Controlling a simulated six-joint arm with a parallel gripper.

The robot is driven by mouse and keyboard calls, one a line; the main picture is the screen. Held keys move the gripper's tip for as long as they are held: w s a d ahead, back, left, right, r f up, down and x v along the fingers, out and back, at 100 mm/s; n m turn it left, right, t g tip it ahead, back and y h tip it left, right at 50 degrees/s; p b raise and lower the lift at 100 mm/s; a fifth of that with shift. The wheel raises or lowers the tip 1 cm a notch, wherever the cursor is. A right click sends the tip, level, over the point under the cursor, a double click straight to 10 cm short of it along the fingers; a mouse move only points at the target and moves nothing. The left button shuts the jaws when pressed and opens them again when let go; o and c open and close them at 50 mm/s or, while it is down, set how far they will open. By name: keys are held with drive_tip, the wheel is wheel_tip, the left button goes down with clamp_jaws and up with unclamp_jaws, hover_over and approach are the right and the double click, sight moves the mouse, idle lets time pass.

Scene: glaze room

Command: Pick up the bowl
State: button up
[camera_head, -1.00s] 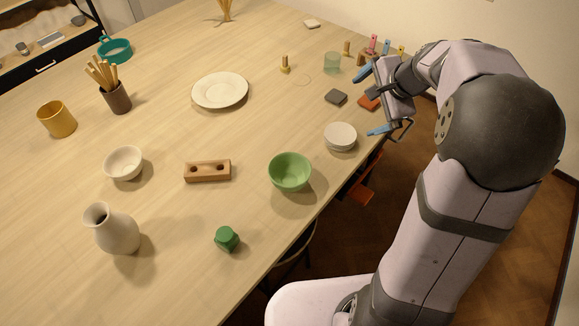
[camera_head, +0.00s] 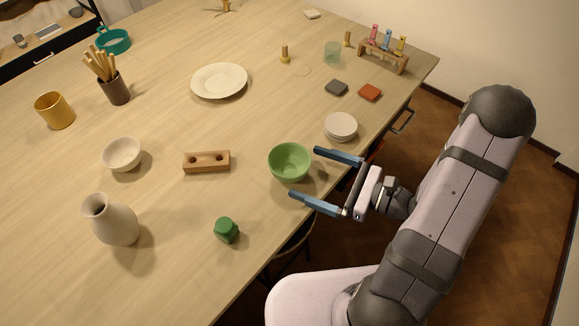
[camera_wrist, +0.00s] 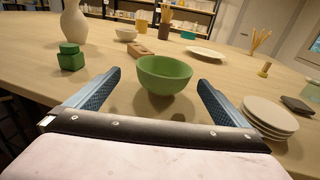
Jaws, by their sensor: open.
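A green bowl (camera_head: 290,162) stands upright near the table's right edge in the head view. My gripper (camera_head: 303,175) is open, its two blue fingers pointing left toward the bowl from the table edge. In the wrist view the green bowl (camera_wrist: 164,75) lies ahead, between and beyond the fingertips of my gripper (camera_wrist: 158,82). Nothing is held. A second bowl, small and cream (camera_head: 122,154), stands farther left on the table; it also shows at the back in the wrist view (camera_wrist: 126,34).
A stack of white dishes (camera_head: 341,127) stands beyond the green bowl, near the edge. A green jar (camera_head: 227,231) stands on the near side. A wooden block with holes (camera_head: 206,161) and a vase (camera_head: 111,220) are to the left. Bare tabletop surrounds the bowl.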

sight(274, 155)
drive_tip(key=shift+r+m+t, duration=0.1)
drive_tip(key=shift+m+t, duration=0.2)
drive_tip(key=shift+t, duration=0.1)
drive_tip(key=shift+w+a, duration=0.25)
drive_tip(key=shift+a, duration=0.2)
drive_tip(key=shift+w+f+p+x, duration=0.15)
drive_tip(key=shift+p+x, duration=0.7)
drive_tip(key=shift+x, duration=0.7)
drive_tip(key=shift+w+f+p+x, duration=0.15)
drive_tip(key=shift+p+x, duration=0.65)
drive_tip(key=shift+x, duration=0.75)
drive_tip(key=shift+s+d, duration=0.1)
drive_tip(key=shift+d, duration=0.05)
drive_tip(key=shift+c, duration=0.3)
drive_tip(key=c, duration=1.1)
drive_tip(key=shift+r, duration=0.15)
drive_tip(key=shift+c, duration=0.2)
wheel_tip(274, 155, up, 10)
drive_tip(key=b, duration=0.1)
